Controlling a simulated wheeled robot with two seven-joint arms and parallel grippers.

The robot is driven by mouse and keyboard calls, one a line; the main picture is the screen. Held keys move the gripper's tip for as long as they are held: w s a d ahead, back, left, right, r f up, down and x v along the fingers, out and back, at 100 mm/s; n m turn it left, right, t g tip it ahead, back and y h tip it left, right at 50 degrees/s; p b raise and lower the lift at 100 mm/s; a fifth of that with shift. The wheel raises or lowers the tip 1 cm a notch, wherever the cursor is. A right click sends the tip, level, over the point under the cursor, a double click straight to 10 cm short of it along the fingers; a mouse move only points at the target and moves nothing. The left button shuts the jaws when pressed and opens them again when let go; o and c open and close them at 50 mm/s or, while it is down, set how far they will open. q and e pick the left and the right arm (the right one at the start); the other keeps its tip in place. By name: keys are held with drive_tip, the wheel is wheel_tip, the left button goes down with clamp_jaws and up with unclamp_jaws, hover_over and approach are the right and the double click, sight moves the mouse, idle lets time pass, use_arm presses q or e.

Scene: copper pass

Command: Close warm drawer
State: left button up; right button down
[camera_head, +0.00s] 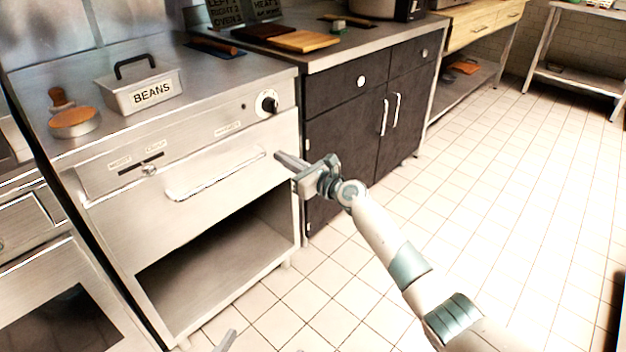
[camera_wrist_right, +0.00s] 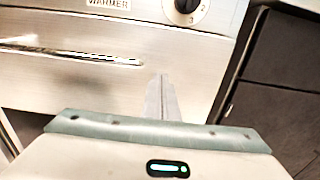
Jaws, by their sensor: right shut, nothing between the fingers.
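The warm drawer (camera_head: 240,185) is a wide steel front with a long pale bar handle (camera_head: 215,174), under the control panel of the steel counter unit. Its front looks close to flush with the unit; I cannot tell whether a small gap is left. In the right wrist view the drawer front (camera_wrist_right: 90,85) fills the upper middle, with its handle (camera_wrist_right: 75,52) at left. My right gripper (camera_head: 280,157) is shut and empty, its fingertips at the right part of the drawer front; contact is unclear. The fingers also show in the wrist view (camera_wrist_right: 162,85). A grey tip of my left gripper (camera_head: 227,341) shows at the bottom edge.
Above the drawer are a black knob (camera_head: 267,103) and a slider (camera_head: 148,168). A BEANS pan (camera_head: 140,92) and a round wooden-handled item (camera_head: 74,122) stand on top. An open bay (camera_head: 215,265) lies below. Dark cabinets (camera_head: 345,130) adjoin at right; tiled floor is clear.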

use_arm(q)
drive_tip(key=s+a+f+g+y+p, duration=0.2)
drive_tip(key=f+g, duration=0.4)
drive_tip(key=f, duration=0.3)
drive_tip(key=shift+s+a+f+n+g+p, duration=0.4)
drive_tip(key=shift+s+a, duration=0.4)
drive_tip(key=shift+s, duration=0.4)
use_arm(e)
drive_tip(key=v, duration=0.9)
drive_tip(key=shift+d, duration=0.2)
drive_tip(key=shift+s+f, duration=0.1)
drive_tip(key=shift+s, duration=0.05)
